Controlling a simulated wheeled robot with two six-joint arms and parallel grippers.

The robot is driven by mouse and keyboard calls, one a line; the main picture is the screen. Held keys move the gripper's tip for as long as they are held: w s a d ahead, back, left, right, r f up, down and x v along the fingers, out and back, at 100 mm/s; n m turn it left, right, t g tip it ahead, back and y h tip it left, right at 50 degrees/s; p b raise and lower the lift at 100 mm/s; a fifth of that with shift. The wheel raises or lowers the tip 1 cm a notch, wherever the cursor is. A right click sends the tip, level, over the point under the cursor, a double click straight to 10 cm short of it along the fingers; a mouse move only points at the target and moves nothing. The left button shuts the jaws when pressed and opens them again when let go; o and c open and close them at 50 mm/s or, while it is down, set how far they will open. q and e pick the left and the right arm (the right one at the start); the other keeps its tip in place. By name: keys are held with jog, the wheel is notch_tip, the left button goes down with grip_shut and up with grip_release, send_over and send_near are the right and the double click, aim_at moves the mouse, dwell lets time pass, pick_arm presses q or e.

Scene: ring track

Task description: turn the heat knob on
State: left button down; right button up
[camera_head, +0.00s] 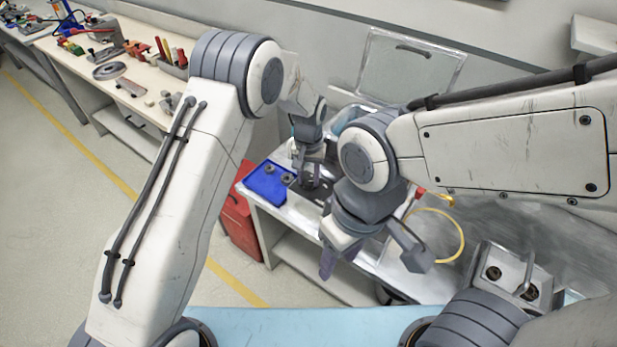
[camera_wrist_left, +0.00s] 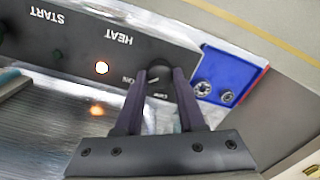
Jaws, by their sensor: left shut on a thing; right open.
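The heat knob (camera_wrist_left: 159,72) is a dark round knob on a dark panel (camera_wrist_left: 75,42) with the words HEAT and START, upside down in the left wrist view. My left gripper (camera_wrist_left: 158,80) has one finger on each side of the knob and is shut on it. A pale mark on the knob lies toward the ON label. A round lamp (camera_wrist_left: 102,67) near the word HEAT glows. In the head view my left gripper (camera_head: 309,180) points down at the panel, and the knob is hidden. My right gripper (camera_head: 369,262) is open and empty, lower and nearer.
A blue tray (camera_head: 252,184) with round metal parts lies beside the panel on the white bench. A yellow hose (camera_head: 461,236) curls at the right. A red cabinet (camera_head: 239,222) stands left of the bench. A long workbench (camera_head: 75,62) with tools stands at the upper left.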

aim_at(308, 180)
pick_arm(q)
jog(key=shift+a, duration=0.1)
jog(key=c, duration=0.5)
grip_release()
jog(key=shift+r, duration=0.1)
notch_tip(308, 180, up, 10)
jog(key=b, duration=0.2)
jog(key=shift+r, duration=0.15)
